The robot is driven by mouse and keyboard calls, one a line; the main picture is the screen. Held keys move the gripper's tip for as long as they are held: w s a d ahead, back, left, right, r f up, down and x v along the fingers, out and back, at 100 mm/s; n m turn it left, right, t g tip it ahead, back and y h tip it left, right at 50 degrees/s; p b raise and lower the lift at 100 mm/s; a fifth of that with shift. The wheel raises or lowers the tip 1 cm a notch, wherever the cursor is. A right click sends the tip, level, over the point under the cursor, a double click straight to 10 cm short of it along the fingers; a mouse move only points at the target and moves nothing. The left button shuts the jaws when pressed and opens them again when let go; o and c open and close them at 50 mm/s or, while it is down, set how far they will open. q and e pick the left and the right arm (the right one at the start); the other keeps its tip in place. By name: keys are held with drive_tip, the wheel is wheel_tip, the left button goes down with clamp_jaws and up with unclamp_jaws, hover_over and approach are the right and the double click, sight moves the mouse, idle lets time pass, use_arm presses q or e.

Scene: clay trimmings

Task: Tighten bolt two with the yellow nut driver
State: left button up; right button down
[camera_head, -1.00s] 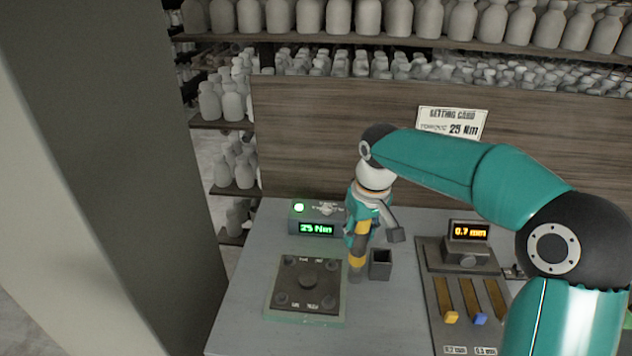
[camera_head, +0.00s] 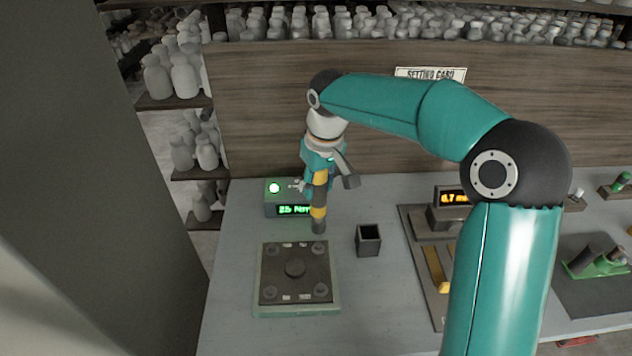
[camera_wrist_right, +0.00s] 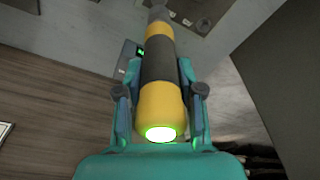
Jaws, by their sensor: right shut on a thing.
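The yellow nut driver (camera_head: 319,212), with yellow and dark bands, hangs nearly upright with its dark tip down. My right gripper (camera_head: 317,180) is shut on its upper part. In the right wrist view the gripper's fingers (camera_wrist_right: 160,92) flank the driver (camera_wrist_right: 158,108), whose near end glows green. The bolt plate (camera_head: 296,256), dark on a pale green base, lies on the table with a bolt near each corner and a round knob in the middle. The tip appears above and behind the plate's back right corner, apart from it. The bolt labels are too small to read. My left gripper is out of view.
An empty dark square holder (camera_head: 368,241) stands right of the plate. A green-lit torque display (camera_head: 289,206) stands behind it. An orange-lit unit (camera_head: 449,210) with a driver tray is farther right, partly behind my right arm. A wooden panel (camera_head: 270,110) closes the back.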

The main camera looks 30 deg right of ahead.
sight(318, 212)
drive_tip(key=shift+f+b, duration=2.15)
drive_tip(key=shift+f, duration=0.65)
drive_tip(key=shift+s+f+b, duration=0.1)
drive_tip(key=shift+f+b, duration=0.45)
drive_tip(key=shift+f, duration=0.25)
drive_tip(key=shift+s+a+f, duration=0.1)
drive_tip(key=shift+s+f, duration=0.05)
drive_tip(key=shift+f, duration=0.3)
idle(3.6)
